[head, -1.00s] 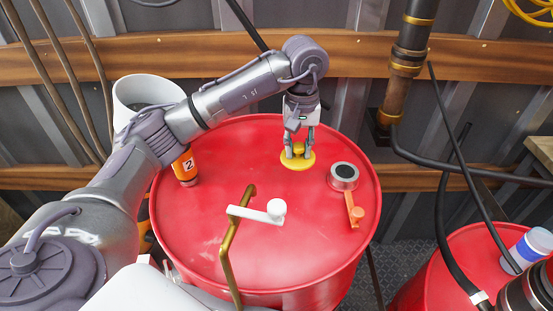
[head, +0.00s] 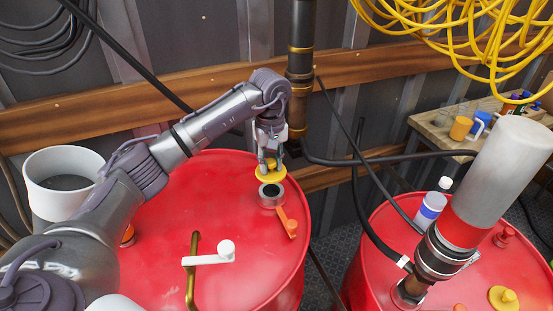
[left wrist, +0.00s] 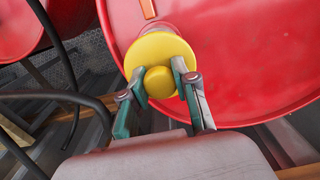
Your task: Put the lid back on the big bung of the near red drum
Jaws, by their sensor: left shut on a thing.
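The near red drum (head: 160,240) stands at the left of the head view, and its top also shows in the left wrist view (left wrist: 260,50). Its big bung is a silver ring with a dark opening (head: 271,196), near the right side of the drum top. My left gripper (head: 270,160) is shut on the knob of the yellow lid (head: 271,174). The lid appears just above and behind the bung, its front edge close to the ring; the exact gap is unclear. My right gripper is not in view.
An orange handle (head: 287,222) lies beside the bung. A second red drum (head: 365,260) at right carries a bottle (head: 430,210) and a large pale cylinder (head: 505,170). A dark pipe (head: 301,60) stands behind.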

